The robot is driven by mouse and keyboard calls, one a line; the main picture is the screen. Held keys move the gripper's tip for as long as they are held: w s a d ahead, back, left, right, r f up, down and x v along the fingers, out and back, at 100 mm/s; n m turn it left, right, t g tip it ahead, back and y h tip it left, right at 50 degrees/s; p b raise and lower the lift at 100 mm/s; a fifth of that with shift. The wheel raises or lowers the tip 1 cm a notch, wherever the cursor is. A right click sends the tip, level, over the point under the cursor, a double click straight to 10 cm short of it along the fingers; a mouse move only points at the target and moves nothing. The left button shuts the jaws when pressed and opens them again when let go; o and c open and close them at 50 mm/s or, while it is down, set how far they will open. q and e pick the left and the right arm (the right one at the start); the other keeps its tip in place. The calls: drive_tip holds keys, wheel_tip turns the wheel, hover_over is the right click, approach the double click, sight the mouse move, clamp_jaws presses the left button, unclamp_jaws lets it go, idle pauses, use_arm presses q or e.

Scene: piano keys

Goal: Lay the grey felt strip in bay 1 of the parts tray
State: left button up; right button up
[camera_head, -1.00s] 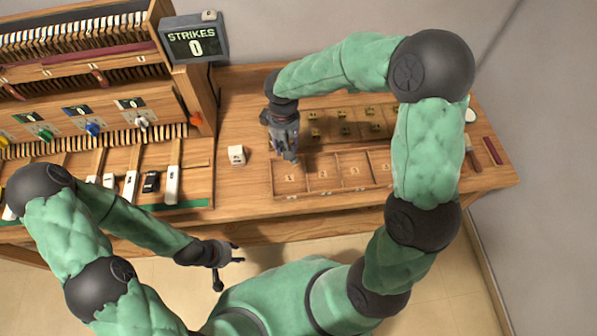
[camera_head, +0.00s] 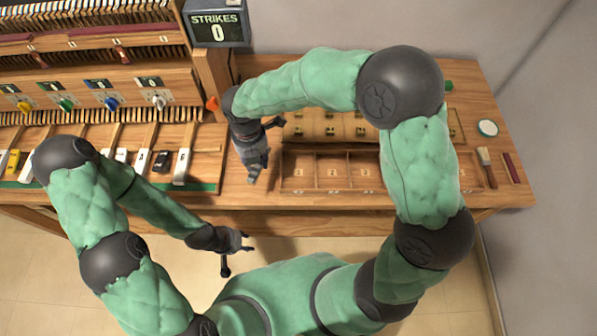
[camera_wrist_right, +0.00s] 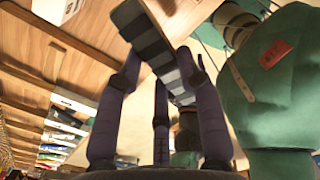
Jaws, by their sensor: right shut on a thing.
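The parts tray (camera_head: 341,190) lies on the bench with its numbered bays; bay 1 (camera_head: 299,172) is at its left end and looks empty. My right gripper (camera_head: 254,180) is above the bench just left of bay 1, pointing down. In the right wrist view, a banded grey and dark strip (camera_wrist_right: 150,45), which looks like the grey felt strip, runs between its fingers, and they are shut on it. In the head view my gripper and arm hide the strip. My left gripper (camera_head: 246,241) is open and empty in front of the bench edge.
Piano keys (camera_head: 182,167) and the keyboard case fill the left of the bench. The STRIKES display (camera_head: 217,27) stands behind. A board (camera_head: 330,125) with small brass pieces lies behind the tray. A brush (camera_head: 486,165) and a round white-topped thing (camera_head: 488,128) lie at right.

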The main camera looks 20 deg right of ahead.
drive_tip(key=d+f+n, duration=0.1)
drive_tip(key=d, duration=0.1)
drive_tip(key=d+f+n+b, duration=0.1)
drive_tip(key=d, duration=0.1)
drive_tip(key=d+f+n+b, duration=0.1)
drive_tip(key=d+f, duration=0.1)
drive_tip(key=shift+w+d+n, duration=0.2)
drive_tip(key=shift+w+n, duration=0.1)
drive_tip(key=shift+n, duration=0.1)
drive_tip(key=b, duration=0.2)
hover_over(297, 172)
drive_tip(key=f, duration=0.3)
drive_tip(key=a+f, duration=0.1)
drive_tip(key=f, duration=0.1)
drive_tip(key=shift+s+f, duration=0.1)
drive_tip(key=shift+f, duration=0.05)
drive_tip(key=shift+d+f+b, duration=0.2)
drive_tip(key=shift+b, duration=0.1)
drive_tip(key=f, duration=0.1)
drive_tip(key=f+b, duration=0.2)
drive_tip(key=shift+d+f, duration=0.25)
